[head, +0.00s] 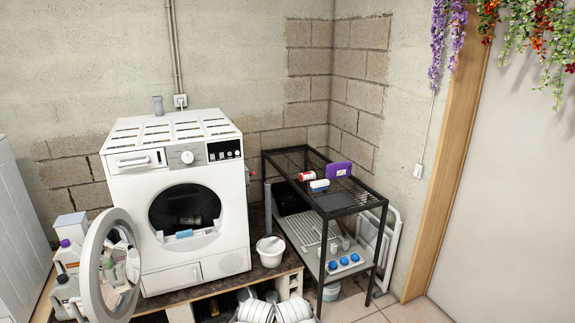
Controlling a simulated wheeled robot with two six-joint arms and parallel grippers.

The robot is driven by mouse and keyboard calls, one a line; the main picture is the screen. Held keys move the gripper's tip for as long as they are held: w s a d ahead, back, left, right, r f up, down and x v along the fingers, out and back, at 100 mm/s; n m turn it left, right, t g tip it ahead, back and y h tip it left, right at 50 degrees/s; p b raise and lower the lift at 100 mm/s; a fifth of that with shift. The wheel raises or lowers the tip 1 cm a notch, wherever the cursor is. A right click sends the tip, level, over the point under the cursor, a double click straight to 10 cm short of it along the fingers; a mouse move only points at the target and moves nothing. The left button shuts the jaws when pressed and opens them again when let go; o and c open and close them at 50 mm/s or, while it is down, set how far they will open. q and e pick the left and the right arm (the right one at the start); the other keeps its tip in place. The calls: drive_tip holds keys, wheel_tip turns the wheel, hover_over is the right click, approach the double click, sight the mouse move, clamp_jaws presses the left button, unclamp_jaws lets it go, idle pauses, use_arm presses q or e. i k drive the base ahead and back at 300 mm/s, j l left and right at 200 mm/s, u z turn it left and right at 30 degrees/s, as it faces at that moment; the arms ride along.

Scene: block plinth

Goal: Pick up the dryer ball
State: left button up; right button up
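Several small blue round things, three that I can make out, sit in a row in a pale tray on the lower level of the black rack; they may be dryer balls (344,261), but they are too small to be sure. The white dryer (220,262) stands with its round door (91,262) swung open to the left. A light blue item (184,234) lies at the lower lip of its drum opening, and the drum inside is dark.
A white bucket (270,251) stands between dryer and rack. Bottles (68,255) crowd behind the open door. Tiled floor (405,312) is clear at lower right.

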sight(332, 265)
drive_tip(key=i+j+z, duration=0.1)
drive_tip(key=i+z, duration=0.15)
drive_tip(key=i, duration=0.25)
drive_tip(key=i+j+z, duration=0.15)
drive_tip(key=i+z, duration=0.15)
drive_tip(key=i, duration=0.15)
drive_tip(key=i+j+z, duration=0.25)
drive_tip(key=i, duration=0.25)
drive_tip(key=i+j+z, duration=0.25)
drive_tip(key=i+j, duration=0.15)
